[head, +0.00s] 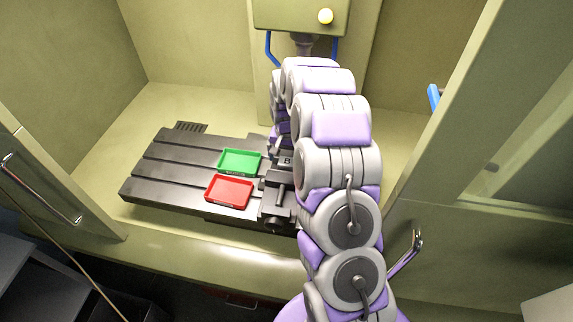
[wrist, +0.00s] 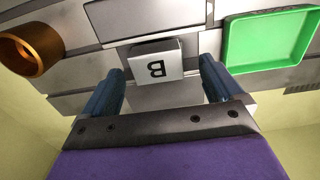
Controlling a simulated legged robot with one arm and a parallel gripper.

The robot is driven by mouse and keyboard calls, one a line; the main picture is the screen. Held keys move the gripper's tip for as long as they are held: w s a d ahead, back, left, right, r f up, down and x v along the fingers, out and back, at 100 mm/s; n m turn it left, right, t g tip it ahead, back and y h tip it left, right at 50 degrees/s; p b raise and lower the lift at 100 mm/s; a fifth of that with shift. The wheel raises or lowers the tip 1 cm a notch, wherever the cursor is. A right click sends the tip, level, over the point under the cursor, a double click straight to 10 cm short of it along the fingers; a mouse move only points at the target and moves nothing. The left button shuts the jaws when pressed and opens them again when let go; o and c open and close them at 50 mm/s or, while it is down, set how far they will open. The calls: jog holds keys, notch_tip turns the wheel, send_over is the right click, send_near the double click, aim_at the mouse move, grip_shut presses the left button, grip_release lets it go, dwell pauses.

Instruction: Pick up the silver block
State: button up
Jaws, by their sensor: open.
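The silver block (wrist: 156,63) is a small square piece with a dark letter B on its face, upside down in the wrist view. It sits between grey metal parts of the vise (head: 275,205); whether it is clamped I cannot tell. My gripper (wrist: 162,68) is open, with one blue finger on the left and one on the right of the block. Gaps show on both sides, so the fingers look apart from it.
A green tray (wrist: 229,50) is right of the block in the wrist view, and an orange-brown hollow cylinder (wrist: 57,50) is at left. In the head view a red tray (head: 229,192) lies on the slotted machine table (head: 150,180). Cabinet walls enclose the table.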

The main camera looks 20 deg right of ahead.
aim_at(287, 161)
jog(key=f, duration=0.3)
jog(key=shift+d+f, duration=0.1)
jog(key=shift+d, duration=0.1)
jog(key=c, duration=1.2)
